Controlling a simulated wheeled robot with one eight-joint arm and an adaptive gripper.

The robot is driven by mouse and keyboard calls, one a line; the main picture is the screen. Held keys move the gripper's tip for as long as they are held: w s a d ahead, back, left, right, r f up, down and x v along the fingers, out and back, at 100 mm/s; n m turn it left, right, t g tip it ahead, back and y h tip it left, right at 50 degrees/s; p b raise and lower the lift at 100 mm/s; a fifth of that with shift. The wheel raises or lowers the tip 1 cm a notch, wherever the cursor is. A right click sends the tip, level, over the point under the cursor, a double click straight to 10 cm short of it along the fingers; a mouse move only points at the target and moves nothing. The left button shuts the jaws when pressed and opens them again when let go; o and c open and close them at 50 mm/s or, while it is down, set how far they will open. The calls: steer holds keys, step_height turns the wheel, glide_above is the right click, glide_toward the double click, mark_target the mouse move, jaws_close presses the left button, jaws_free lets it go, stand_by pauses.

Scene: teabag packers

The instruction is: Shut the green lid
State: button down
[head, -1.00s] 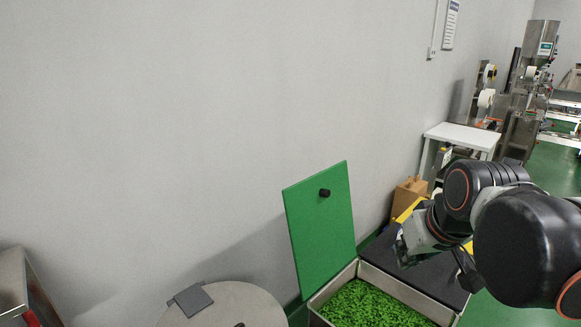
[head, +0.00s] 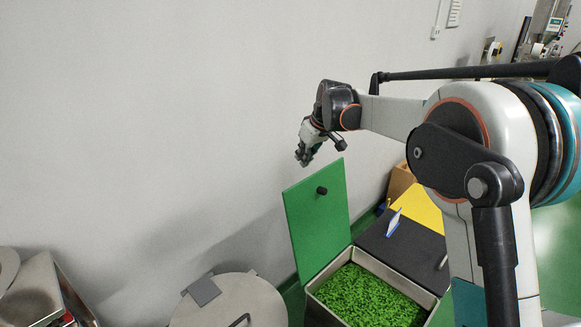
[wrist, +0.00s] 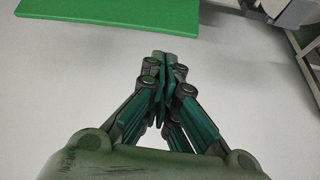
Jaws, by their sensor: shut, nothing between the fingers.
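The green lid (head: 318,222) stands raised, nearly upright, at the back left of a metal bin (head: 372,262) in the head view. A black knob (head: 322,190) sits on its visible face. The bin holds green leaf-like bits (head: 368,297). My gripper (head: 304,158) is above the lid's top edge, near the wall, pointing down, shut and empty. It looks apart from the lid. In the wrist view the shut fingers (wrist: 162,95) meet in the middle, and the green lid (wrist: 110,14) shows at the top left, clear of them.
A dark flat surface (head: 400,244) with a yellow piece (head: 418,206) lies beside the bin. A cardboard box (head: 400,182) stands behind. A round metal lid (head: 230,303) is at the lower left. The grey wall (head: 150,120) is close behind the green lid.

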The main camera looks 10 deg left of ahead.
steer(key=w+a+f+n+p, duration=0.1)
steer(key=w+a+f, duration=0.25)
steer(key=f, duration=0.25)
steer(key=w+a+f+p, duration=0.2)
steer(key=w+a+f, duration=0.1)
steer(key=a+f, duration=0.25)
steer(key=s+d, duration=0.2)
steer(key=d, duration=0.1)
steer(key=shift+s+d+r, duration=0.3)
steer(key=shift+s+d, duration=0.05)
steer(key=shift+s, duration=0.05)
steer(key=shift+d, duration=0.15)
